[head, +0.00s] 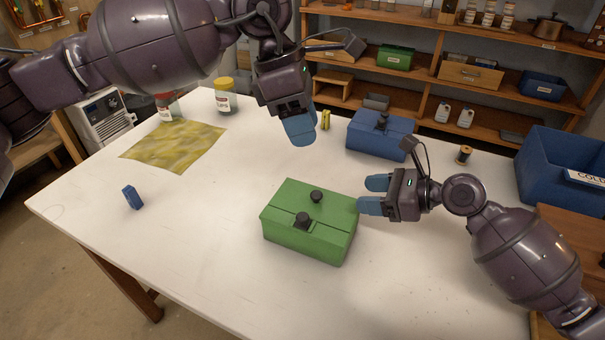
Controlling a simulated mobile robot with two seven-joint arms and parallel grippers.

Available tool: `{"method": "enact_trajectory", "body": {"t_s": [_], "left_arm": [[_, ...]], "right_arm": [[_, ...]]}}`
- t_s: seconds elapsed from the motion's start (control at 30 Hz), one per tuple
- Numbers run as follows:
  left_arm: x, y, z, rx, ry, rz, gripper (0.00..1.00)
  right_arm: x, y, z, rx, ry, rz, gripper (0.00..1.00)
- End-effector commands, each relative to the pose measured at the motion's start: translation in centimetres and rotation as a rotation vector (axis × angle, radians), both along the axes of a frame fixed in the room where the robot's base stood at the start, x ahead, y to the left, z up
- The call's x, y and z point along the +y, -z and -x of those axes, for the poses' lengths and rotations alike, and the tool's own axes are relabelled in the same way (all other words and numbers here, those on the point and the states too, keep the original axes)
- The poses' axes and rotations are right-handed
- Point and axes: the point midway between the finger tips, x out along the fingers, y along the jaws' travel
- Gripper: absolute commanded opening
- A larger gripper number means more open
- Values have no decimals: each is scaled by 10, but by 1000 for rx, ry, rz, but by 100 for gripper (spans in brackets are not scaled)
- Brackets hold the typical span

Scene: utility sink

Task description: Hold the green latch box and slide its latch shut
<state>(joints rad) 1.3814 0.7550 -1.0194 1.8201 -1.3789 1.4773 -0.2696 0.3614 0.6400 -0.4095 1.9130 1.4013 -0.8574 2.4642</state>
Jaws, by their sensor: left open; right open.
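The green latch box (310,222) sits on the white table near the middle of the head view. Its lid is down and carries two dark knobs, one at the front (302,220) and one further back (316,196). I cannot tell from here how the latch stands. My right gripper (366,195) is open beside the box's right side, its blue fingertips close to the box's upper right edge. Whether they touch it is unclear. My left gripper (300,130) is open and empty, pointing down above the table behind the green box.
A blue box (378,138) with a dark knob stands behind my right gripper. A small blue block (132,197) and a yellow cloth (174,145) lie at left. Jars stand behind the cloth. A spool (464,154) and a blue bin (560,170) are at right. The front left is clear.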

Motion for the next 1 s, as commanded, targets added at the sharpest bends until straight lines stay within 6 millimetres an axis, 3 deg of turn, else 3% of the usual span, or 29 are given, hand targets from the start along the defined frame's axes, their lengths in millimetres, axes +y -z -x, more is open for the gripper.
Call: {"method": "enact_trajectory", "body": {"t_s": [0.2, 0.4, 0.63, 1.0], "left_arm": [[0, 65, -2, -115, 142, -211, 43], [0, 101, -3, -166, 206, -298, 43], [1, 107, -3, -177, 219, -313, 43], [0, 107, -3, -176, 218, -311, 43]], "right_arm": [[0, 1, 0, 1, 0, 0, 56], [0, 1, 0, 0, 0, 0, 56], [11, 5, -5, 0, -1, 0, 56], [60, 26, -25, 1, -1, -1, 56]]}}
